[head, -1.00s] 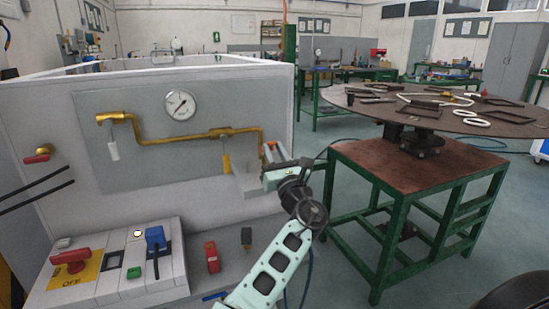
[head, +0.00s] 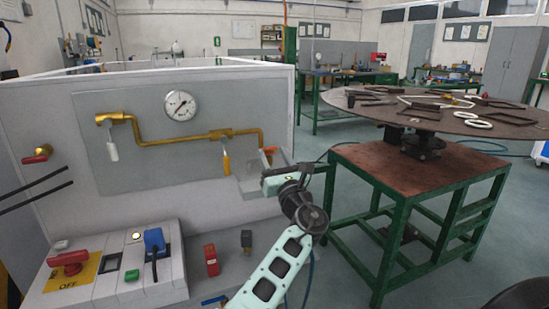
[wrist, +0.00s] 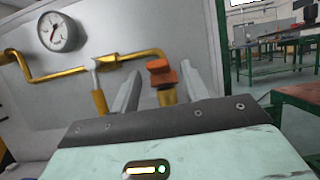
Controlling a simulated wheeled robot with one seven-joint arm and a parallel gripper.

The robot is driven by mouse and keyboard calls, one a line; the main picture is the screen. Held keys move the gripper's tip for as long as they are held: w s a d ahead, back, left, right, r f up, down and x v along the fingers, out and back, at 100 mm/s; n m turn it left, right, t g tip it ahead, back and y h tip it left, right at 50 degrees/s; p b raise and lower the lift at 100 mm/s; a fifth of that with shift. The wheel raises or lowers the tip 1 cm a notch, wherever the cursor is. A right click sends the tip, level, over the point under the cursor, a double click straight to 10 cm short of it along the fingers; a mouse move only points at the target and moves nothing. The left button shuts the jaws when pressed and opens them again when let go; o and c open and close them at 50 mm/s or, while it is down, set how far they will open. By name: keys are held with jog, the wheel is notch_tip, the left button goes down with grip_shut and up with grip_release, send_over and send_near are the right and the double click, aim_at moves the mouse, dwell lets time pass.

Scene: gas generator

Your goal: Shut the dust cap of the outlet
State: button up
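The outlet (wrist: 167,97) is a brass fitting at the right end of the brass pipe, with an orange dust cap (wrist: 158,65) at its top. The cap looks tilted in the wrist view; I cannot tell how far it is from seated. In the head view only a small orange part of the cap (head: 269,150) shows above my gripper (head: 272,168). My gripper is open in the wrist view (wrist: 161,72), its two grey fingers wide apart. The outlet and cap appear between them. I see no clear contact, and the fingers' depth relative to the cap is unclear.
A pressure gauge (head: 180,105) and brass pipe (head: 175,139) are on the panel left of my gripper. A yellow-handled valve (head: 227,163) is close by on the left. A green-legged table (head: 400,174) stands to the right. Switches (head: 110,273) are at lower left.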

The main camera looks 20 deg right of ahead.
jog(key=b+v, duration=0.1)
jog(key=v, duration=1.1)
jog(key=shift+b, duration=0.4)
